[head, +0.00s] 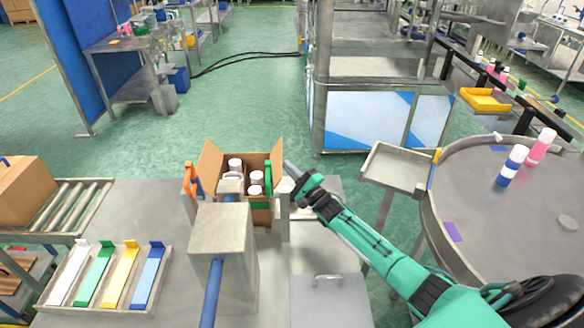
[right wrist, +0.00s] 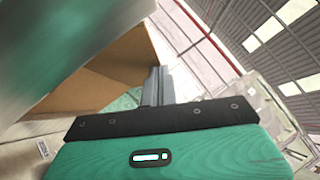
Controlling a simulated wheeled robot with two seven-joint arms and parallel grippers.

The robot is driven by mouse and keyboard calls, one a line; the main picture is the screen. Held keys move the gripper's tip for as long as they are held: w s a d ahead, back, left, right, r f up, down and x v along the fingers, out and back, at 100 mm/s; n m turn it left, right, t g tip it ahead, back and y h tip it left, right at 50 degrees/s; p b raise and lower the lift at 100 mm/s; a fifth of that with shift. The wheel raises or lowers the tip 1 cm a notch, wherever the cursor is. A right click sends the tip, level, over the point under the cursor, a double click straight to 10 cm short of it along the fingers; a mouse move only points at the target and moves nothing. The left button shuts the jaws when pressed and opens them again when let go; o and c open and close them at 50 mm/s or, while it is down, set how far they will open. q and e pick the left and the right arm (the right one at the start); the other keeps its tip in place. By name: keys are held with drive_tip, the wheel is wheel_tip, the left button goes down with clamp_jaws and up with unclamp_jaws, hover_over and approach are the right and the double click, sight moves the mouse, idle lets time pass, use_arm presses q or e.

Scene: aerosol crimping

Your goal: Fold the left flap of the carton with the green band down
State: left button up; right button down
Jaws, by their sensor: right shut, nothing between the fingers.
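The open carton (head: 260,215) stands at the table's far edge, with several white-capped cans (head: 235,164) inside. A green band (head: 268,178) shows at its right side. Its left flap (head: 210,166) stands up, leaning outward. Its right flap (head: 277,158) also stands up. My right gripper (head: 289,168) is shut and empty, just right of the right flap; I cannot tell whether they touch. In the right wrist view its fingers (right wrist: 157,86) are together beside brown cardboard (right wrist: 115,65). My left gripper is not in view.
A grey block-shaped fixture (head: 221,235) with a blue rod stands in front of the carton and hides part of it. An orange part (head: 190,178) stands close to the left flap. A tray of coloured strips (head: 55,289) lies at front left. A grey tray (head: 395,168) stands at right.

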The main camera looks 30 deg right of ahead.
sight(280, 166)
drive_tip(key=a+r+n+g+p, duration=0.1)
drive_tip(key=n+p, duration=0.1)
drive_tip(key=w+a+r+n+g+p, duration=0.1)
drive_tip(key=r+n+g+p, duration=0.1)
drive_tip(key=p, duration=0.1)
drive_tip(key=shift+w+a+g, duration=0.2)
drive_tip(key=shift+a+g, duration=0.1)
drive_tip(key=shift+a, duration=0.1)
drive_tip(key=shift+w+a+r+n+p, duration=0.1)
drive_tip(key=shift+w+a+n+p, duration=0.2)
drive_tip(key=shift+a+p, duration=0.3)
drive_tip(key=shift+w+a+n+g, duration=0.15)
drive_tip(key=shift+a+n+g, duration=0.25)
drive_tip(key=shift+g, duration=0.1)
